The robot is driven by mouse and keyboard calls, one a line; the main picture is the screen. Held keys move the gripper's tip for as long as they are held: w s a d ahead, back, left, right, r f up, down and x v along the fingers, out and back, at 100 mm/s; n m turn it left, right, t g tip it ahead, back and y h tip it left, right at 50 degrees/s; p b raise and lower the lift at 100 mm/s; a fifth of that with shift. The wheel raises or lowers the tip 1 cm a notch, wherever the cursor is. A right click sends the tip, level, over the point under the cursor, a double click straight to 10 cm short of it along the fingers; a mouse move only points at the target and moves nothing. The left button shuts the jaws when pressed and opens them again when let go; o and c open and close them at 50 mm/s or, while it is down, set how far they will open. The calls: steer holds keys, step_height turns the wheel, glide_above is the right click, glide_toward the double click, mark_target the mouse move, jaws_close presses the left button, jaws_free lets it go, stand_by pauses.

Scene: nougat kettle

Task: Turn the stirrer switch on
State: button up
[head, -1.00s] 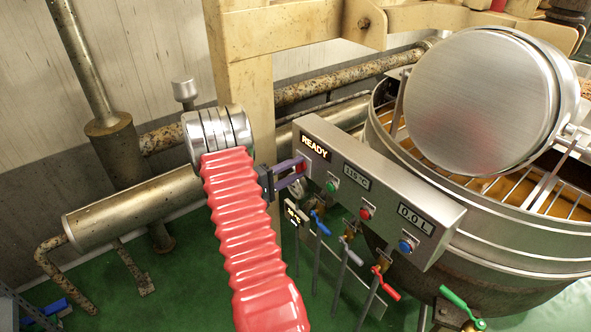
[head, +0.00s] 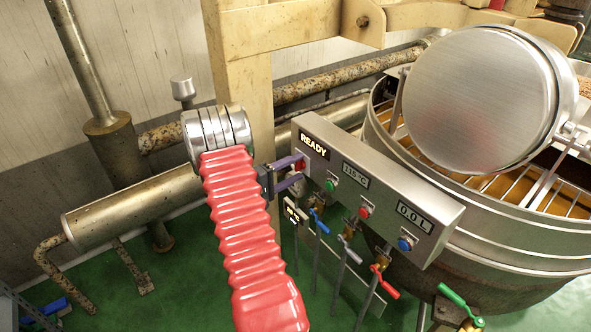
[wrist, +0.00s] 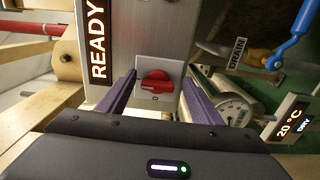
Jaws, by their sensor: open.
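A red rotary switch (wrist: 155,82) on a pale square plate sits on the grey control panel (head: 385,180), below the READY display. It also shows as a small red patch at the panel's left end in the head view (head: 301,165). In the wrist view its handle lies roughly across the picture. My gripper (wrist: 159,84) is open, with one purple finger on each side of the switch and a visible gap to it. In the head view my gripper (head: 301,171) is at the panel's left end. Neither finger visibly touches the handle.
Green (head: 330,185), red (head: 364,212) and blue (head: 405,244) buttons line the panel. Several coloured valve levers hang below it, including a blue one (head: 320,222). A gauge (wrist: 235,110) is close to the right finger. The large kettle (head: 530,240) stands behind the panel.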

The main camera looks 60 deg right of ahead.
steer(key=shift+w+a, duration=0.1)
steer(key=shift+w, duration=0.05)
steer(key=shift+w+a, duration=0.15)
steer(key=shift+a, duration=0.05)
steer(key=v, duration=1.3)
